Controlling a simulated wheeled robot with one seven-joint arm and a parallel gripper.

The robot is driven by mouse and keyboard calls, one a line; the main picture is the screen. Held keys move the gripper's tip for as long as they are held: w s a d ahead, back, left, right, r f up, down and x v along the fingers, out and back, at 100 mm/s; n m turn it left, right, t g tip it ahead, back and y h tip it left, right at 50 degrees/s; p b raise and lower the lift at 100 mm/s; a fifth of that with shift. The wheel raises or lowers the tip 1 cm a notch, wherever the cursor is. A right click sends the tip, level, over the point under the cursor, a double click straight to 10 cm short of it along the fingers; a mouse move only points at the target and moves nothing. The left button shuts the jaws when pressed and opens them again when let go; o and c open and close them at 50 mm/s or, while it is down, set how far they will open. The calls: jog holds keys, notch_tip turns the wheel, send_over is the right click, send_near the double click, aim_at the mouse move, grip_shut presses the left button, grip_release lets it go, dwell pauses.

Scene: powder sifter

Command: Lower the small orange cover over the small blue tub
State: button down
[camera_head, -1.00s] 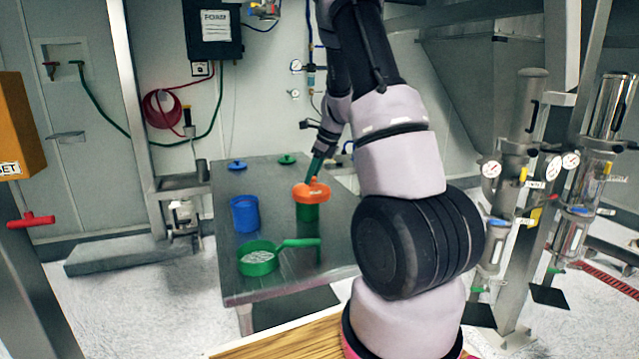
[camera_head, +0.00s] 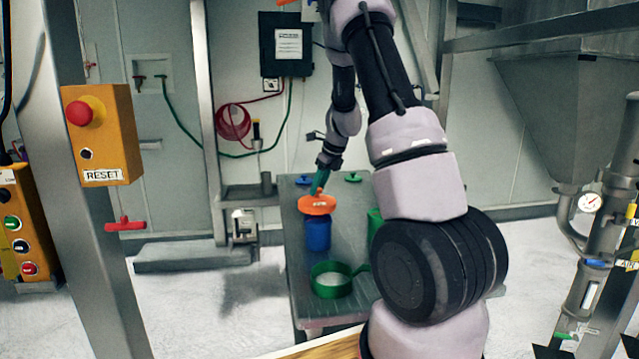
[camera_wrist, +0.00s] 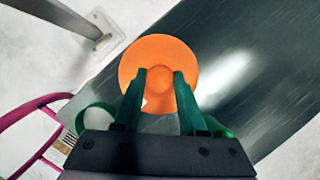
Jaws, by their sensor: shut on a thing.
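The small orange cover (camera_head: 317,207) is a round disc with a raised knob. My gripper (camera_head: 320,186) is shut on it from above, and in the wrist view the green fingers (camera_wrist: 160,80) close on its knob. The small blue tub (camera_head: 318,234) stands upright on the metal table, directly below the cover in the head view. The cover hides the tub's rim, so I cannot tell whether they touch. In the wrist view the cover (camera_wrist: 182,53) hides the tub fully.
A green sieve (camera_head: 331,279) with pale powder stands in front of the tub on the table (camera_head: 312,308). A green tub (camera_head: 375,224) stands to the right, partly behind my arm. Blue (camera_head: 304,180) and green (camera_head: 353,177) lids lie at the back.

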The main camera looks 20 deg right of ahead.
aim_at(321, 199)
jog(key=shift+d+f, duration=0.1)
jog(key=shift+f, duration=2.75)
jog(key=shift+c, duration=1.9)
grip_release()
jog(key=v, duration=1)
jog(key=shift+s+r, duration=0.1)
jog(key=shift+r, duration=0.05)
jog(key=shift+s+d+r, duration=0.1)
jog(key=shift+s+r, duration=0.05)
jog(key=shift+r, duration=0.05)
